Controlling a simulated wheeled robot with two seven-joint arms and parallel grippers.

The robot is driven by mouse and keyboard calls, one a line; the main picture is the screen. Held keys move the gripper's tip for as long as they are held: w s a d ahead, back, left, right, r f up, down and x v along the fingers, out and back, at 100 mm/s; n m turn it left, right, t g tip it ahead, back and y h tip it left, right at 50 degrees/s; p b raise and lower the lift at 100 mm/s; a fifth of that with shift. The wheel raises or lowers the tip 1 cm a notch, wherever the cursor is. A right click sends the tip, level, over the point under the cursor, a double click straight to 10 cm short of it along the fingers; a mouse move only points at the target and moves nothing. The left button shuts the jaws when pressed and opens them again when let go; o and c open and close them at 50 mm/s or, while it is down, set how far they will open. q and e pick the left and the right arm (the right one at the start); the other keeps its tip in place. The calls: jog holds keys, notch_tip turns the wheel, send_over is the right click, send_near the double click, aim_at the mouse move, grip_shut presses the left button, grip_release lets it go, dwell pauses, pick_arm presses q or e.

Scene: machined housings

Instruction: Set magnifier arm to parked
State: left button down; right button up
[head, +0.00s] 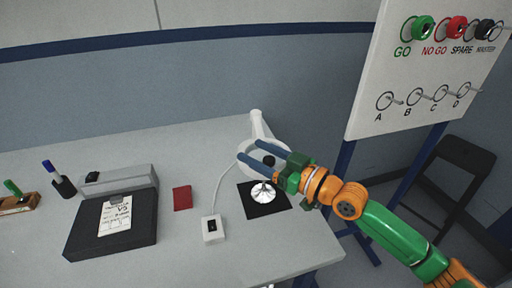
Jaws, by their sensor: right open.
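The magnifier arm (257,122) is white and stands at the back right of the table. Its pale ring-shaped head (243,147) is partly hidden behind my right gripper (250,151). That gripper comes in from the right, with its two blue fingers spread apart and overlapping the magnifier head in the picture. I cannot tell whether they touch it. No object shows held between the fingers. My left gripper is out of view.
A shiny metal part (263,194) sits on a black mat (256,208) below the gripper. A white switch box (212,229) with a cable, a red block (182,198) and a black case (85,236) lie leftward. A pegboard (420,65) stands at right.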

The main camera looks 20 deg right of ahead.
jog(key=shift+s, duration=0.1)
grip_shut()
dwell(1.4)
